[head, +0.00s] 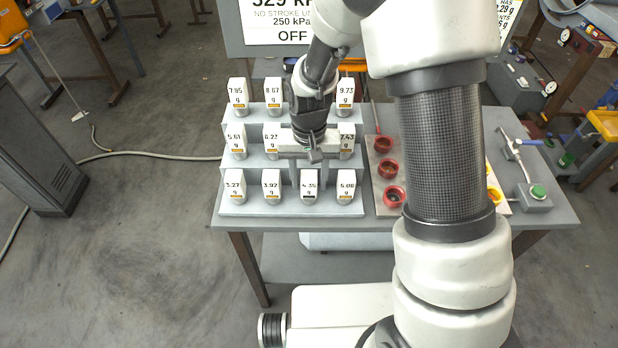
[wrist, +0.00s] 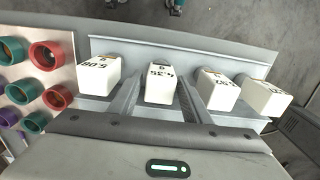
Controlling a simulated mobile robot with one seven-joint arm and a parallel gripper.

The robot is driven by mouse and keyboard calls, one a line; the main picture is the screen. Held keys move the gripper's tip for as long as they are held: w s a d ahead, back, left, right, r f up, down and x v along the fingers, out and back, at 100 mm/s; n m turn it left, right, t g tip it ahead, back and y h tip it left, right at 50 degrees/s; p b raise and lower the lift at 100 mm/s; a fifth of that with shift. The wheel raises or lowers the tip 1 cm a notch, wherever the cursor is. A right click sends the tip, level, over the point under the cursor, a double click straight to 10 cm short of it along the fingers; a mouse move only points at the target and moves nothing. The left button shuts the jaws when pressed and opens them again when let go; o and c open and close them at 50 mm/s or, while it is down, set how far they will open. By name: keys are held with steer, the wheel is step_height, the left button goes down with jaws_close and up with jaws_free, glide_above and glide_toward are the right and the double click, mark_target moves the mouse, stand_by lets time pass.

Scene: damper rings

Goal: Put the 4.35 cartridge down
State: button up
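The 4.35 cartridge (head: 309,186) is a white block labelled "4.35 g" with a dark band. It stands upright in the front row of the grey stepped rack (head: 262,208), between the 3.92 cartridge (head: 271,184) and the 6.08 cartridge (head: 346,186). My gripper (head: 309,170) is above the front row, its fingers pointing down. In the wrist view the 4.35 cartridge (wrist: 160,86) sits between the two fingers of my gripper (wrist: 160,80), with a gap showing on each side. The gripper looks open around it.
More white cartridges stand on the rack's middle and back steps, including 7.43 (head: 347,141) close behind my gripper. A board with red rings (head: 383,145) lies right of the rack.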

steer(key=shift+o, duration=0.7)
step_height(320, 180, up, 18)
steer(key=shift+f, duration=0.25)
jaws_close()
stand_by(1.5)
steer(key=s+d+r+t+p, duration=0.1)
steer(key=s+d+r+t, duration=0.1)
steer(key=s+d+r, duration=0.4)
steer(key=s+d+r+t+p, duration=0.1)
steer(key=s+d+r+t, duration=0.2)
steer(key=s+d+r, duration=0.3)
steer(key=s, duration=0.4)
steer(key=shift+s+d+t, duration=0.3)
